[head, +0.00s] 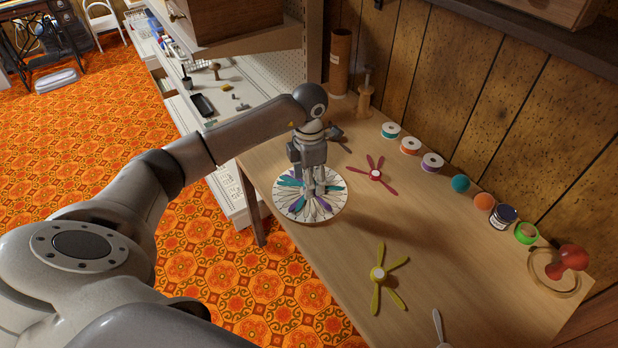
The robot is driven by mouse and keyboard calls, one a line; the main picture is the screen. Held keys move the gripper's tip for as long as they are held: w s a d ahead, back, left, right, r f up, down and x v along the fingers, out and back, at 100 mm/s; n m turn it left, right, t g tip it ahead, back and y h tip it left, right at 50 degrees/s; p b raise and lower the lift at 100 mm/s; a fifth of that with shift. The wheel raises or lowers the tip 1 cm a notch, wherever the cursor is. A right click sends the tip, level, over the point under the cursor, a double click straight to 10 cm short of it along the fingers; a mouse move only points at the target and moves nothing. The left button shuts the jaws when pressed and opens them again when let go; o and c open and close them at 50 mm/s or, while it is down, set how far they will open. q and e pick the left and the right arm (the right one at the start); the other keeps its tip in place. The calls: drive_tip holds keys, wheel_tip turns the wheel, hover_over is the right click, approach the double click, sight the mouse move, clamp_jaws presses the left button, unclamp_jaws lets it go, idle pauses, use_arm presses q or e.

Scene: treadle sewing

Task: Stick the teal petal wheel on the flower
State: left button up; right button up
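The flower is a round white disc (278,207) near the table's left edge, with teal and purple petals spread over it. Teal petals (289,183) show on both sides of my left gripper, and purple ones lie between and below them. My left gripper (317,190) points straight down over the middle of the disc, with its fingertips at or just above the petals. The fingers hide the hub, so I cannot tell whether they grip the teal petal wheel or whether it rests flat. My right gripper is not in view.
A red petal wheel (375,174) and a yellow one (378,274) lie on the table (440,235). Part of a grey one (438,325) shows at the bottom. Ribbon spools (411,146), balls and jars line the wall. A brown cylinder (341,62) stands at the back.

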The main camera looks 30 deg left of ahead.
use_arm(q)
drive_tip(key=shift+r, duration=0.55)
wheel_tip(320, 180, up, 11)
